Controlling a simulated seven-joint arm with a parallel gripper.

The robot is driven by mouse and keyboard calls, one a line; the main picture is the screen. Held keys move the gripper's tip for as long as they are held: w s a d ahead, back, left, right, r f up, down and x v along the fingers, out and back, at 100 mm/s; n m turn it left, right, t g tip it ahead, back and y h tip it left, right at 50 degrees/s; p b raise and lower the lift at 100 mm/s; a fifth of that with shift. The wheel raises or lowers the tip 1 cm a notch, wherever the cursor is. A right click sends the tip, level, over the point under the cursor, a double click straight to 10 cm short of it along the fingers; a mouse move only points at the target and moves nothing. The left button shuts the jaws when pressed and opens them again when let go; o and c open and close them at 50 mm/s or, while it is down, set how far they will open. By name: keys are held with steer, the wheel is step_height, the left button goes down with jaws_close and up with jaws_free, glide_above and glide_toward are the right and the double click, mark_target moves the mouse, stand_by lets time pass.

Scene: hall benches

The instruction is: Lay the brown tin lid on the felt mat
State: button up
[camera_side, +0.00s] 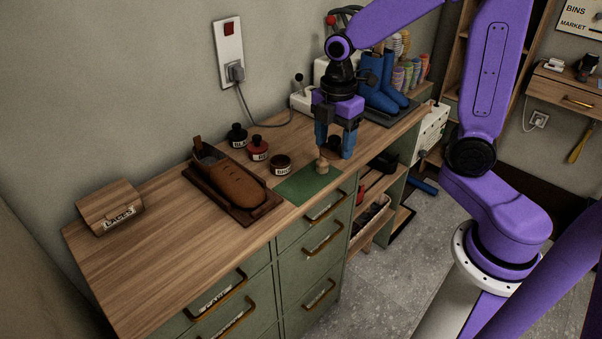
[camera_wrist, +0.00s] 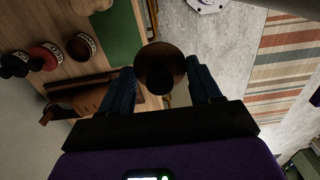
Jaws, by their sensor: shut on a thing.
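The brown tin lid (camera_wrist: 160,68) is a round brown disc with a darker middle. In the wrist view it sits between the two blue fingertips of my gripper (camera_wrist: 163,72), which is shut on it. I cannot tell whether the lid touches the mat.
A brown tin (camera_side: 281,166), a red tin (camera_side: 258,150) and a black tin (camera_side: 237,138) stand left of the mat. A brown shoe (camera_side: 235,175) lies on a tray near them. Blue boots (camera_side: 382,85) stand behind my gripper. The bench's front edge is close to the mat.

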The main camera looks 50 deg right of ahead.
steer(key=s+f, duration=0.2)
steer(key=s, duration=0.3)
glide_above(297, 189)
steer(key=f, duration=0.9)
steer(key=shift+s, duration=0.2)
steer(key=shift+w+f, duration=0.2)
steer(key=shift+f, duration=1.6)
steer(key=shift+f, duration=0.15)
steer(key=o, duration=1)
steer(key=shift+o, duration=0.2)
